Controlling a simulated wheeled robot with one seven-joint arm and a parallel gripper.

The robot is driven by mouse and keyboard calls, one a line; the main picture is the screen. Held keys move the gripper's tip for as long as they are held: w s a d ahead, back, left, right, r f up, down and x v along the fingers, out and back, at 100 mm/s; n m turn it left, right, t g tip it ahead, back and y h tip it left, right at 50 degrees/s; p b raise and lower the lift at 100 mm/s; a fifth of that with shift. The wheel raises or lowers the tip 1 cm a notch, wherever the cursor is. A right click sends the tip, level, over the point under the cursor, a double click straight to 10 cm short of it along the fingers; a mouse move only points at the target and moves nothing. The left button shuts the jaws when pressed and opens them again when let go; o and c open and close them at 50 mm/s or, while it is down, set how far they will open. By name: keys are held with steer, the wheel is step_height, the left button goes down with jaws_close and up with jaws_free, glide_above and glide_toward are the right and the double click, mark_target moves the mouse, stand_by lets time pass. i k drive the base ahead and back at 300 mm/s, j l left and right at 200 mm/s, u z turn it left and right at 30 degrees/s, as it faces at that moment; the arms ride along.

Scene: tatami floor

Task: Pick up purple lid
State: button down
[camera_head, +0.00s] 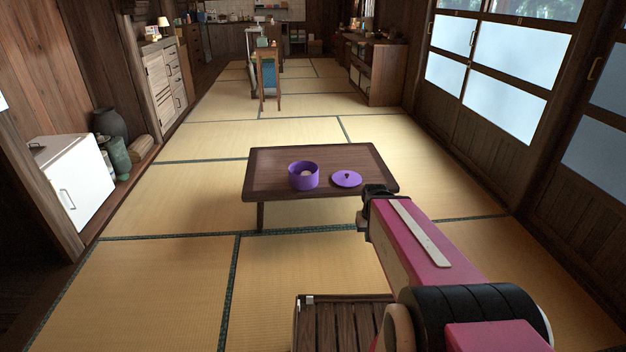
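The purple lid (346,179) lies flat on the low brown table (275,162), toward its right side. It is round with a small dark knob on top. A purple round pot (303,177) stands open just left of the lid, apart from it, with something pale inside. My pink arm reaches up from the lower right. Its dark far end shows near the table's front right corner, in front of the table in the picture. No gripper fingers can be made out, and nothing visible touches the lid.
A slatted wooden piece (345,322) is at the bottom centre. A white cabinet (73,182) and dark vases (110,125) stand at the left. Sliding windows line the right wall. A wooden stand (268,75) is farther back. Tatami around the table is clear.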

mark_target(342, 179)
steer(key=i+j, duration=0.2)
steer(key=i, duration=0.4)
steer(key=i+j+u, duration=0.1)
steer(key=i, duration=0.5)
steer(key=i+j, duration=0.3)
steer(key=i, duration=0.3)
